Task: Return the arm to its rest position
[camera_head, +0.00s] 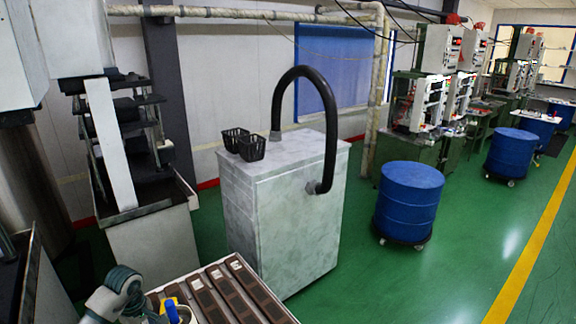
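Part of my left arm, with grey and teal rounded links, shows at the bottom left edge. Its gripper is not visible. My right arm and gripper are not in view. Just right of the arm, a small yellow and blue item (172,310) shows at the bottom edge, partly cut off. It lies by the left end of a pale bench (166,287) that carries several long brown bars (232,291) side by side.
A pale metal cabinet (292,222) with a curved black hose (305,72) and two black baskets (251,149) stands ahead. A blue drum (408,204) on a wheeled base is to its right. A machine (152,242) stands at left. Green floor (452,272) is clear at right.

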